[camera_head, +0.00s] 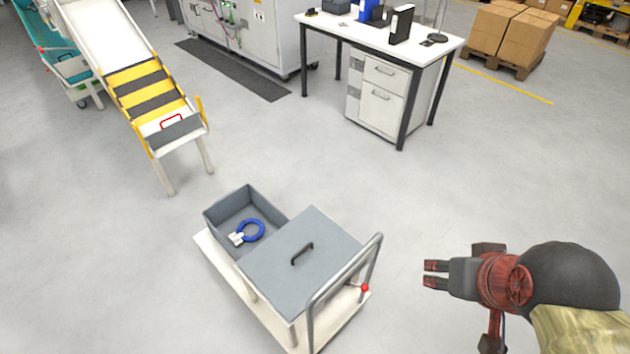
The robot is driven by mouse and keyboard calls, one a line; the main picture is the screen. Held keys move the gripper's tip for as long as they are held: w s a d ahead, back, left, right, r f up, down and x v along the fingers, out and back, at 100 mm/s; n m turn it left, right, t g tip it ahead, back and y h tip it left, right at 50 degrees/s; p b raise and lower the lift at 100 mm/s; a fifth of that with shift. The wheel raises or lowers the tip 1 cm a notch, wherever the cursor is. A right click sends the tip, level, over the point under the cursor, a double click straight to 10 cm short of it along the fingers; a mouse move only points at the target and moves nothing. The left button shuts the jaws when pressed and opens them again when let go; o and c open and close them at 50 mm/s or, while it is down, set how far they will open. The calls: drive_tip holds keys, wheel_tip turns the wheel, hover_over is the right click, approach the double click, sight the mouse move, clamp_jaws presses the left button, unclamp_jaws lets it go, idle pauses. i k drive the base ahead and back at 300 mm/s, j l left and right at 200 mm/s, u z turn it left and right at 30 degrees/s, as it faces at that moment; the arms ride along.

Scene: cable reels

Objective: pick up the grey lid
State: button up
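The grey lid (290,268) is a flat square panel with a dark bar handle (302,254) on top. It lies level on a raised stand with pale legs, on a low white cart (217,252). An open grey bin (272,207) stands beside it to the upper left, with a blue ring-shaped cable coil (256,228) and a white tag inside. My gripper (432,275) is to the right of the cart, pointing left, with its two red-tipped fingers apart and nothing between them. It is clear of the lid.
The cart's grey push rail (326,286), with a red knob (365,287), rises between the lid and my gripper. A chute with yellow and black stripes (150,90) stands upper left. A white desk (440,48) stands behind. The floor around the cart is clear.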

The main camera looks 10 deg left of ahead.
sight(293, 265)
drive_tip(key=u, duration=1.2)
